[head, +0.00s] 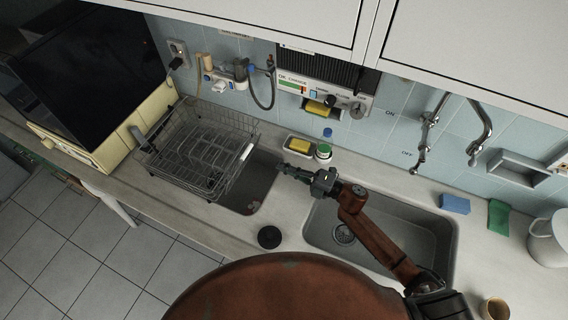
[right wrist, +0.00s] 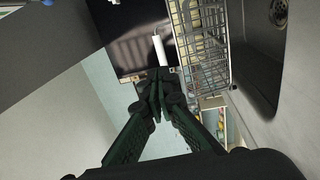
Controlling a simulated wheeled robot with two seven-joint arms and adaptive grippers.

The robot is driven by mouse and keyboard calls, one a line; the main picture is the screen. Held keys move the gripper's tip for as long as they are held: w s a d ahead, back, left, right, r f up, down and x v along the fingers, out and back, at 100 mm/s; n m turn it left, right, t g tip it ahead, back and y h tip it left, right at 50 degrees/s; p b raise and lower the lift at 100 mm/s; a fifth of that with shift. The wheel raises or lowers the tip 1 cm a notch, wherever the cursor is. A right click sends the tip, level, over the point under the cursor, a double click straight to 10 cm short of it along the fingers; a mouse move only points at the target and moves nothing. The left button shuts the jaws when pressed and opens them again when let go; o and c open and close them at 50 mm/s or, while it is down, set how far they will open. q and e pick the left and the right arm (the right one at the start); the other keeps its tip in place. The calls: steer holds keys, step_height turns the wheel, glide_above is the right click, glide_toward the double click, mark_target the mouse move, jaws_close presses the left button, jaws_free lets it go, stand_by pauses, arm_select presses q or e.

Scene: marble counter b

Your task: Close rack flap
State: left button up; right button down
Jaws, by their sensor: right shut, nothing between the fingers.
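My left gripper is not in view.
A black round object (head: 269,237) sits at the front edge. A yellow microwave-like box (head: 105,150) is left of the rack. Blue (head: 455,204) and green (head: 498,215) sponges lie right.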

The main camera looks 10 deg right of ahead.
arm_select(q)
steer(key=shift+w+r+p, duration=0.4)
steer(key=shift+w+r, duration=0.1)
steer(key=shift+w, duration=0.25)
arm_select(e)
steer(key=f+x, duration=0.1)
steer(key=x, duration=0.9)
steer(key=shift+a+r, duration=0.15)
steer(key=shift+r, duration=0.3)
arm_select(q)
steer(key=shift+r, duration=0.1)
arm_select(e)
steer(key=shift+w, duration=0.15)
